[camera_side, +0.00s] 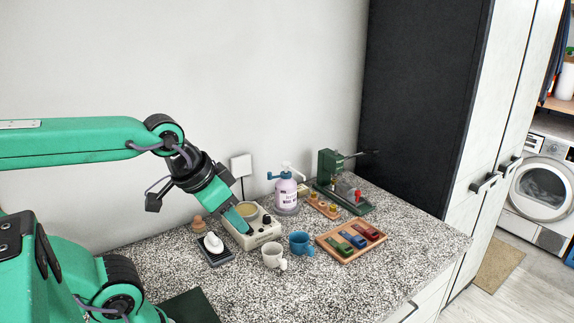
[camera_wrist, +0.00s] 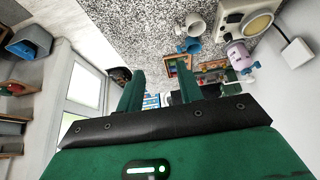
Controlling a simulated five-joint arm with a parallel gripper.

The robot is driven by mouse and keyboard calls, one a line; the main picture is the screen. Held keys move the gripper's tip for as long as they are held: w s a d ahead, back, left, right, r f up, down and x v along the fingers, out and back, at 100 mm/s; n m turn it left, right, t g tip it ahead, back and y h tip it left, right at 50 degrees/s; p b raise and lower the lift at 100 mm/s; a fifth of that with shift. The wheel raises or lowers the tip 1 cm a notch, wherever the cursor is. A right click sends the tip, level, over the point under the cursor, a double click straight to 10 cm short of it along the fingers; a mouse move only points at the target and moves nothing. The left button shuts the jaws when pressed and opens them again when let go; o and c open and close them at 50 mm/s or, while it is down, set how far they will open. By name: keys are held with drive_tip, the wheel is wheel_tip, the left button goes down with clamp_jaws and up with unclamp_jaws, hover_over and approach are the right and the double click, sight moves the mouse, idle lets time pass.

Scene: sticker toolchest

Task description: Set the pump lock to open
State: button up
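The pump bottle (camera_side: 286,197) stands upright at the back of the speckled counter. It has a lavender body with a label, a blue collar and a white pump head with a spout. It also shows in the wrist view (camera_wrist: 238,56), at the upper right. The lock's setting is too small to read. My gripper (camera_side: 241,224) is to the left of the bottle in the side view, apart from it, with its tip over or in front of a beige device. In the wrist view the two green fingers of my gripper (camera_wrist: 160,75) stand apart with nothing between them.
The beige device (camera_side: 266,237) with a round yellowish top is beside the bottle. A wooden tray (camera_side: 343,259) with coloured blocks and a green machine (camera_side: 328,168) are to the right. The front right counter is clear.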

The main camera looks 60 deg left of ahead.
drive_tip(key=w+a+r+g, duration=0.25)
drive_tip(key=w+a, duration=0.35)
drive_tip(key=w, duration=0.3)
drive_tip(key=w+a+r+g, duration=0.1)
drive_tip(key=w+a+r, duration=0.4)
drive_tip(key=w, duration=0.4)
drive_tip(key=w+a+f, duration=0.3)
drive_tip(key=a, duration=0.3)
drive_tip(key=w+a+f+m+g, duration=0.1)
drive_tip(key=w+a+f, duration=0.2)
drive_tip(key=a, duration=0.3)
drive_tip(key=w+a+f+g, duration=0.1)
drive_tip(key=w+a+f, duration=0.2)
drive_tip(key=a+f, duration=0.2)
drive_tip(key=shift+w+a+f+m, duration=0.1)
drive_tip(key=shift+w+a+m, duration=0.1)
drive_tip(key=shift+a, duration=0.35)
drive_tip(key=shift+w+a+m, duration=0.2)
drive_tip(key=shift+a, duration=0.35)
drive_tip(key=shift+a+f, duration=0.35)
drive_tip(key=shift+a, duration=0.05)
drive_tip(key=shift+f, duration=0.1)
drive_tip(key=shift+f, duration=3.8)
